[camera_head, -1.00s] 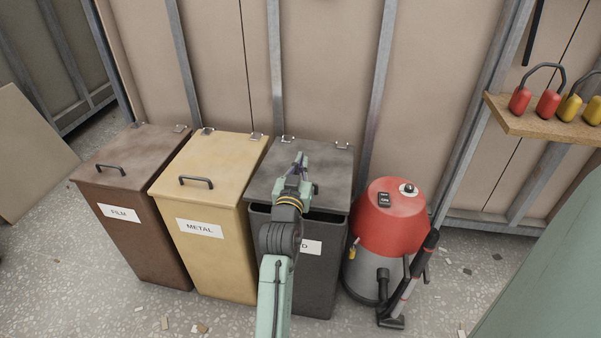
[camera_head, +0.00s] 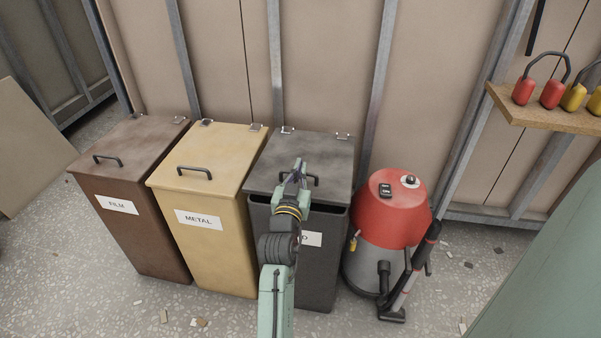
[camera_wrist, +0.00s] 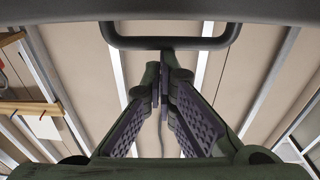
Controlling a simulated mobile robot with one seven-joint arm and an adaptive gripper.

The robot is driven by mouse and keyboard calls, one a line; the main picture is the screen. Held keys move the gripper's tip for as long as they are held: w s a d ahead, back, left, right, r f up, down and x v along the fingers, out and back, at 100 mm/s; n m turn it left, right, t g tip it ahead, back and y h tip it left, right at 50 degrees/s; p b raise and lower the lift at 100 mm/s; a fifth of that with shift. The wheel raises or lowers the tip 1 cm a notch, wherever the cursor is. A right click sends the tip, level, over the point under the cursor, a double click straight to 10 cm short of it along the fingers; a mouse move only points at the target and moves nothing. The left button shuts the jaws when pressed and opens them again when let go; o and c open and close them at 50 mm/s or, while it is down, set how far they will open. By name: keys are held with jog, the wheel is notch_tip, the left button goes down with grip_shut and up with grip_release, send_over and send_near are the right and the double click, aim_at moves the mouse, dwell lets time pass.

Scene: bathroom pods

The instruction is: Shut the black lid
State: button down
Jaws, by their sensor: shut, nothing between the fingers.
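The black lid (camera_head: 322,152) sits on the dark bin at the right of the row, hinged at the wall side. A narrow dark gap shows under its front edge, so it stands slightly open. Its black handle (camera_head: 313,180) is partly hidden behind my gripper. My gripper (camera_head: 299,168) is shut and empty, over the front part of the lid beside the handle. In the wrist view the gripper fingers (camera_wrist: 163,92) meet at their tips, and the handle (camera_wrist: 170,43) and the lid's dark underside or edge (camera_wrist: 250,12) show beyond them. Contact cannot be told.
A tan METAL bin (camera_head: 205,215) and a brown FILM bin (camera_head: 135,230) stand to the left, lids down. A red vacuum cleaner (camera_head: 390,215) stands close on the right. A wooden shelf (camera_head: 545,110) with ear defenders is on the wall. The floor in front is mostly clear.

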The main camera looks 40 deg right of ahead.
jog(key=shift+t+h, duration=0.3)
jog(key=shift+t, duration=0.2)
jog(key=f+b, duration=0.1)
jog(key=b, duration=0.1)
jog(key=f+b, duration=0.1)
jog(key=b, duration=0.1)
jog(key=f+b, duration=0.2)
jog(key=shift+s+a, duration=0.25)
jog(key=shift+a, duration=0.1)
jog(key=shift+b, duration=0.35)
jog(key=shift+r, duration=0.1)
